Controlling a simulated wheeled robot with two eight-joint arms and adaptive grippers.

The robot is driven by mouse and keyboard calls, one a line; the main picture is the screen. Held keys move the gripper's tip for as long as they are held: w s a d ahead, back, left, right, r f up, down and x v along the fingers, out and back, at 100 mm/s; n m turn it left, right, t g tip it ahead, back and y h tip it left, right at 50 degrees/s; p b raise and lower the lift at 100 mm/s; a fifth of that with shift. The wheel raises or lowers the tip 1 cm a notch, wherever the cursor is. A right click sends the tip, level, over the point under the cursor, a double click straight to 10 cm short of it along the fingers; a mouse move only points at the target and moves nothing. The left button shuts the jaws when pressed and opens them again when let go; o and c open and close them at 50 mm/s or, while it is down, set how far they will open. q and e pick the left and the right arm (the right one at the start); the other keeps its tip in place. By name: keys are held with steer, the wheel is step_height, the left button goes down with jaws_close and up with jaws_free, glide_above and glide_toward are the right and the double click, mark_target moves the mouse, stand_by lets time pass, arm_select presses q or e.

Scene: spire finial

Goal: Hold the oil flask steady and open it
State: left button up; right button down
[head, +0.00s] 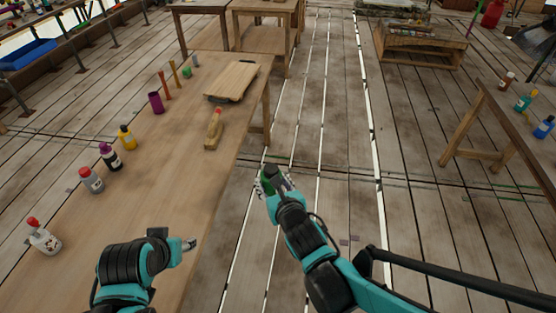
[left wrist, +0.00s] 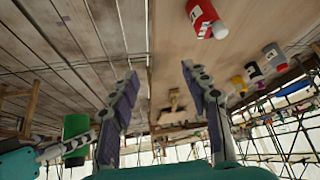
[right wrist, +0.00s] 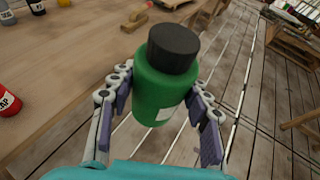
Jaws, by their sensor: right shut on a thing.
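The oil flask is a green bottle with a dark cap, seen large in the right wrist view (right wrist: 160,95). In the head view only a little of its green (head: 266,186) shows past my right gripper (head: 273,181). My right gripper is shut around the flask's body and holds it off the table's right edge, above the floor. The cap (right wrist: 173,47) is on the flask and clear of the fingers. My left gripper (head: 189,244) is over the table, left of the flask and apart from it. In the left wrist view its fingers (left wrist: 159,75) are spread and empty.
The long wooden table (head: 195,130) carries a row of bottles along its left side, including a yellow one (head: 127,137). A red bottle (left wrist: 203,18) shows in the left wrist view. A wooden board (head: 232,80) lies farther back.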

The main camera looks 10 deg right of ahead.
arm_select(q)
steer(key=w+d+r+m+g, duration=0.2)
steer(key=w+d+r+m, duration=0.3)
steer(key=r+m, duration=0.2)
step_height(320, 180, up, 9)
steer(key=m+g, duration=0.5)
steer(key=m, duration=1.7)
glide_above(275, 166)
steer(key=a, duration=0.1)
steer(key=shift+w+f, duration=0.1)
steer(key=shift+f, duration=0.1)
steer(key=shift+d, duration=0.25)
steer(key=shift+d+f+m, duration=0.15)
steer(key=shift+m, duration=0.15)
step_height(275, 166, down, 8)
steer(key=shift+r, duration=0.2)
steer(key=shift+d, duration=0.1)
jaws_close()
